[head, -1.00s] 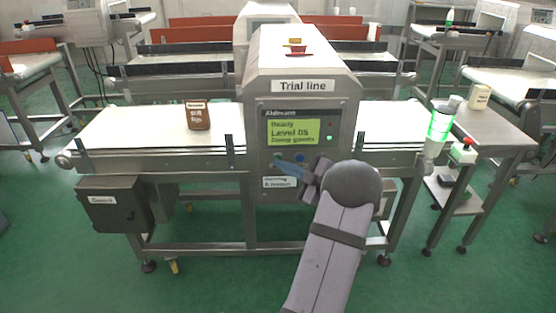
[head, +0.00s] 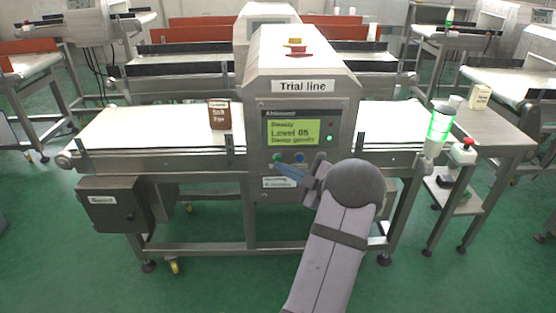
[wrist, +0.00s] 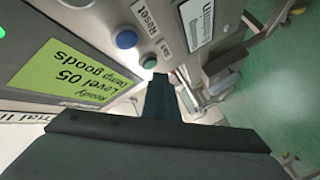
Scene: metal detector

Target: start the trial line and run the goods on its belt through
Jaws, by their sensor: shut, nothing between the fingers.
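The Trial line detector (head: 345,95) stands mid-view with its belt (head: 150,128) passing through. A brown carton (head: 219,114) stands upright on the belt, left of the detector. The screen (head: 292,132) reads Ready, Level 05, Damp goods. Below it are a blue button (head: 299,157) and a green button; the wrist view shows the blue one (wrist: 127,39) by a Reset label and the green one (wrist: 148,61). My gripper (head: 284,170) is shut and empty. Its tips (wrist: 160,78) are close beside the green button; I cannot tell if they touch it.
A green-lit lamp (head: 440,123) stands at the belt's right end. Other belt lines stand behind.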

